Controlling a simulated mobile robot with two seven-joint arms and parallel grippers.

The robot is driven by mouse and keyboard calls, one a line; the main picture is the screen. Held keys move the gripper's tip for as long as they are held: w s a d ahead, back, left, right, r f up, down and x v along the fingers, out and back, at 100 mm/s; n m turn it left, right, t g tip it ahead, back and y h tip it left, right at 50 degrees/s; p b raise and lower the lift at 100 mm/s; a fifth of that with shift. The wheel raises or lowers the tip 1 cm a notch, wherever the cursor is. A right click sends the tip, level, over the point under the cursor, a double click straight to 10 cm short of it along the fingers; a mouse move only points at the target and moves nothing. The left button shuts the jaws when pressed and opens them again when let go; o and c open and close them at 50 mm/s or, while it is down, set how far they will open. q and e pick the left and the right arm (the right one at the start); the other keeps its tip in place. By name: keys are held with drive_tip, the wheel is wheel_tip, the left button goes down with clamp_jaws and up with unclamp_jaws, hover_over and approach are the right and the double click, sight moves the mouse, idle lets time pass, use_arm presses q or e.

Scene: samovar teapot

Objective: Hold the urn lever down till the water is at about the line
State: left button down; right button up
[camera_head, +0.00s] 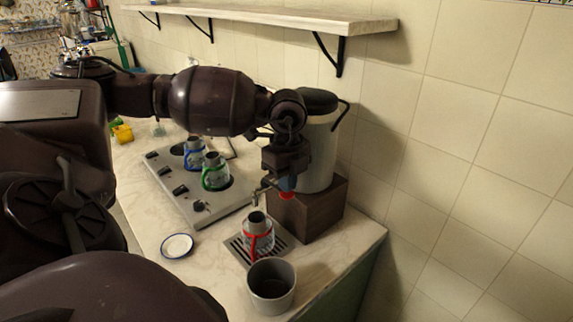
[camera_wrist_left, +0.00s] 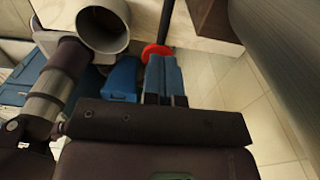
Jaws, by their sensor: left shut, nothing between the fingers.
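The grey urn (camera_head: 321,150) with a black lid stands on a dark wooden box. My left gripper (camera_head: 284,184) is at the urn's front, over the tap, pointing down. Its blue fingertips (camera_wrist_left: 165,76) are shut with nothing between them. The red lever end (camera_head: 287,195) is right at the fingertips; it also shows as a red disc in the left wrist view (camera_wrist_left: 157,50). I cannot tell whether they touch. A small pot with a red handle (camera_head: 258,240) stands upright on the drip grille (camera_head: 237,249), below the tap. Its water level and line cannot be made out. My right gripper is out of view.
A grey open bucket (camera_head: 271,288) stands at the counter's front, close to the red-handled pot. A blue-rimmed white saucer (camera_head: 177,246) lies to the left. Pots with blue (camera_head: 194,152) and green (camera_head: 215,173) handles stand on the hob. A shelf (camera_head: 270,17) runs along the wall.

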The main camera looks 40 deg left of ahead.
sight(289, 196)
use_arm(q)
drive_tip(key=shift+f, duration=0.4)
use_arm(e)
drive_tip(key=shift+s+f, duration=0.25)
drive_tip(key=shift+s, duration=0.2)
